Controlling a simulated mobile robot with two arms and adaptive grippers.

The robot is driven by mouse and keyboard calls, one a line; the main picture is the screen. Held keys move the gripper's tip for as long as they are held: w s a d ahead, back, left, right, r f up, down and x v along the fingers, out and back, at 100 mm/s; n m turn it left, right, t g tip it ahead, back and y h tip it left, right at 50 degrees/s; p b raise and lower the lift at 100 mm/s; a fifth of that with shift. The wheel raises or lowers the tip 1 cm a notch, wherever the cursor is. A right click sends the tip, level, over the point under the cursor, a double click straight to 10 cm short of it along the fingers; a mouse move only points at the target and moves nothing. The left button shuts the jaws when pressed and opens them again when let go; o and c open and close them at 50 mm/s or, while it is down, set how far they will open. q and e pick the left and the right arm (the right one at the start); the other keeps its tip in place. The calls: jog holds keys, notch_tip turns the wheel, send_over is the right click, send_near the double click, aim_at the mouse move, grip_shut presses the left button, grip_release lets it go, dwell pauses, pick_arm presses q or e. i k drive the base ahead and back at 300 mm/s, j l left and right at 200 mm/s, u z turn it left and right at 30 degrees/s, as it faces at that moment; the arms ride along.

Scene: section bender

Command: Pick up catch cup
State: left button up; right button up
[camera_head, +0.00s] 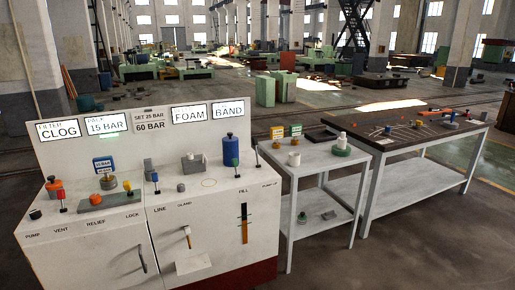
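I cannot tell for sure which thing is the catch cup. On the small side table's top stand a small white cup-like piece (294,159) and a green piece with a white top (341,145). On its lower shelf sit a small dark upright piece (302,217) and a low greenish piece (329,214). All of these are small in the head view, and their exact shapes are unclear. Neither of my grippers is in view.
A white console (110,235) with labelled displays, knobs and a blue canister (231,149) fills the left. The small side table (312,175) stands right of it. A dark-topped workbench (385,137) with tools stands further right. Floor at the lower right is clear.

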aim_at(294, 159)
jog(key=i+z, duration=0.1)
jog(key=i, duration=0.45)
jog(key=i+j+z, duration=0.1)
jog(key=i, duration=0.5)
jog(key=i+j, duration=0.15)
jog(key=i, duration=0.4)
jog(key=i+j+z, duration=0.15)
jog(key=i, duration=0.4)
